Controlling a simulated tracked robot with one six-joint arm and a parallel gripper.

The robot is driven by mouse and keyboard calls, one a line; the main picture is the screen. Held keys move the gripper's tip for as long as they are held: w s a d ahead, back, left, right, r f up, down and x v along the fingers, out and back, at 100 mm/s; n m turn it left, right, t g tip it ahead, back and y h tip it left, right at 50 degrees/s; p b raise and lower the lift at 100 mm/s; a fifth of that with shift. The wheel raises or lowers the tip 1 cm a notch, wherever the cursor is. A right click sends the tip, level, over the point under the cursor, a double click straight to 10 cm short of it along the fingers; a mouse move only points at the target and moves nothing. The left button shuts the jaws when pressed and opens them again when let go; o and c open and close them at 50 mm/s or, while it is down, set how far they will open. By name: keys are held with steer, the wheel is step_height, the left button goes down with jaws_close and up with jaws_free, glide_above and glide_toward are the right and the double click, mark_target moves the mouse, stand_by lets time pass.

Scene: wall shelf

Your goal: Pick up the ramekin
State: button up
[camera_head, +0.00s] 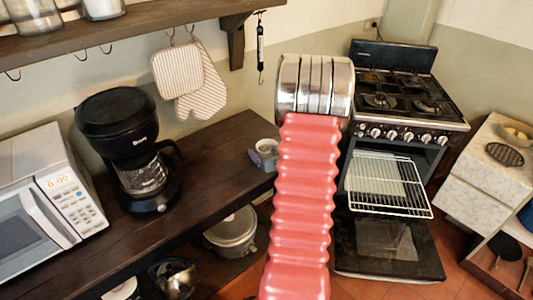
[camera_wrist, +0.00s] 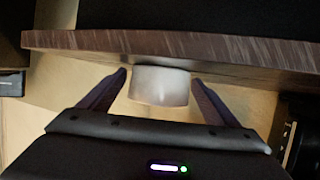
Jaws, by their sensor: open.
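The ramekin (camera_wrist: 160,87) is a small whitish cup between my two fingertips in the wrist view, close to the edge of the dark wooden counter. In the head view a small pale cup, which looks like the same ramekin (camera_head: 267,146), is at the right end of the counter (camera_head: 225,150). My gripper (camera_wrist: 159,77) is open, with one dark finger on each side of the ramekin and visible gaps between.
A black coffee maker (camera_head: 120,120) and a white microwave (camera_head: 45,205) stand on the counter to the left. Striped oven mitts (camera_head: 190,80) hang under a wall shelf (camera_head: 130,32). A stove (camera_head: 400,105) with its oven door open is on the right.

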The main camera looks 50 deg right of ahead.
steer(key=shift+c, duration=0.7)
steer(key=c, duration=1.2)
steer(key=shift+r, duration=0.2)
steer(key=shift+r, duration=4.75)
